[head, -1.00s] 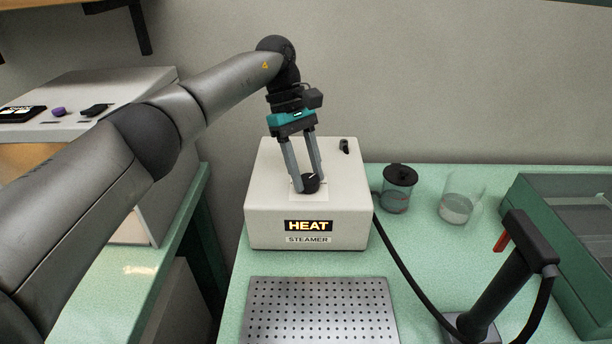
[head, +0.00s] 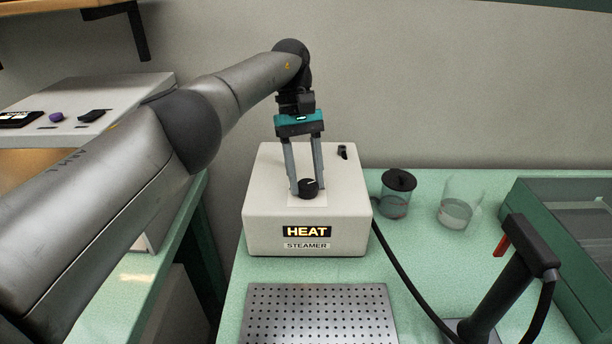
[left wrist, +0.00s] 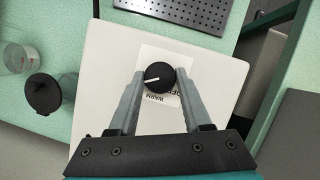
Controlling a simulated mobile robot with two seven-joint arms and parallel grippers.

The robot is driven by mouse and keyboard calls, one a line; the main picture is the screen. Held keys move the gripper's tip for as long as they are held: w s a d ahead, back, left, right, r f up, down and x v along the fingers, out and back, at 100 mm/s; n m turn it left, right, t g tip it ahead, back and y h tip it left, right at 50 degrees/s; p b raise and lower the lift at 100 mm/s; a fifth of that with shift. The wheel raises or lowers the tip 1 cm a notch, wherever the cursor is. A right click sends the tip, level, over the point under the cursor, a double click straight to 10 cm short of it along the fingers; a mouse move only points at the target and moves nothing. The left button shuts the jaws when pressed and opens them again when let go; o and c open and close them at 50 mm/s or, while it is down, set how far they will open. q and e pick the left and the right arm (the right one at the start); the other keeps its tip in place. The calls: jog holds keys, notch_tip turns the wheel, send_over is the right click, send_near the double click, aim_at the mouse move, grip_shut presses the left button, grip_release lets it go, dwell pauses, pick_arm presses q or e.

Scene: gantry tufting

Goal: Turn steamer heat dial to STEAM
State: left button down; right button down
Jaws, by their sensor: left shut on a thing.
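The steamer (head: 265,215) is a pale box marked HEAT and STEAMER on its front. Its round black heat dial (head: 308,188) sits on top, over a white label plate. My left gripper (head: 307,190) reaches down from above and is shut on the dial, one finger on each side. In the left wrist view the dial (left wrist: 160,76) sits between the fingertips. Its white pointer line points left and slightly down in that view. The word WARM and part of another word show on the label plate (left wrist: 152,54); a STEAM mark is not readable. My right gripper is out of view.
A small black switch (head: 343,152) stands at the steamer's back right. A lidded jar (head: 397,195) and a glass beaker (head: 457,208) stand to its right. A perforated metal plate (head: 320,312) lies in front. A black hose (head: 408,270) runs to a black handle (head: 497,285).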

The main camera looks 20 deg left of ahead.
pick_arm(q)
jog(key=shift+c, duration=1.7)
grip_release()
notch_tip(320, 180, up, 9)
jog(key=p, duration=0.2)
notch_tip(320, 180, up, 9)
jog(key=p, duration=0.8)
send_over(307, 182)
jog(key=shift+a+r+p, duration=0.1)
jog(key=shift+r+p, duration=0.75)
jog(key=shift+r, duration=0.2)
jog(key=shift+s+f, duration=0.1)
